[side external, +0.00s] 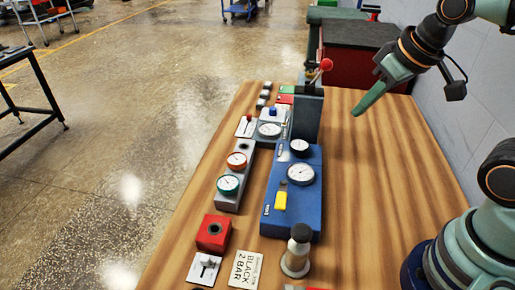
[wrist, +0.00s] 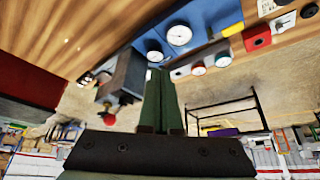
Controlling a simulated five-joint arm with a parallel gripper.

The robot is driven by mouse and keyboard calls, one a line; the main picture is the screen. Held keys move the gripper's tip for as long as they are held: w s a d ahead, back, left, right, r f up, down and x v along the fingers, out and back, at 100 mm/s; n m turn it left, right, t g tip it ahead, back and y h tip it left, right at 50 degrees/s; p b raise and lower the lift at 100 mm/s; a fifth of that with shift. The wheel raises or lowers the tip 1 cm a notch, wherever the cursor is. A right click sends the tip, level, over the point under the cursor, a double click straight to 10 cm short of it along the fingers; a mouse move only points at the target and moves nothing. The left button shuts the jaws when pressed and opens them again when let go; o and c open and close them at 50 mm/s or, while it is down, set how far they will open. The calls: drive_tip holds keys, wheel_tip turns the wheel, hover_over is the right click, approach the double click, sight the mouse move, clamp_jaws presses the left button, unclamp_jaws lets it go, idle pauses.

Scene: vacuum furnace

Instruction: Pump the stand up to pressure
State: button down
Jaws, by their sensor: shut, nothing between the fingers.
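My gripper (side external: 356,113) is shut and empty, its green fingers pointing down-left above the right part of the wooden table. In the wrist view its fingertips (wrist: 158,70) lie together. A dark grey box (side external: 307,115) with a red-knobbed lever (side external: 326,65) stands left of my gripper, apart from it; the red knob also shows in the wrist view (wrist: 109,120). A blue panel (side external: 291,217) carries a large white gauge (side external: 301,173), a smaller gauge (side external: 299,146) and a yellow part (side external: 281,200). The gauge readings are too small to tell.
A grey block (side external: 235,180) with red- and green-rimmed gauges lies left of the blue panel. A red block (side external: 213,233), a switch plate (side external: 205,267), a "BLACK 2 BAR" card (side external: 245,269) and a black-topped cylinder (side external: 297,252) are nearer. The table's right part (side external: 385,165) is clear.

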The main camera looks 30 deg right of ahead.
drive_tip(key=shift+d+r, duration=0.15)
drive_tip(key=shift+d, duration=0.45)
drive_tip(key=shift+a, duration=0.1)
idle(2.0)
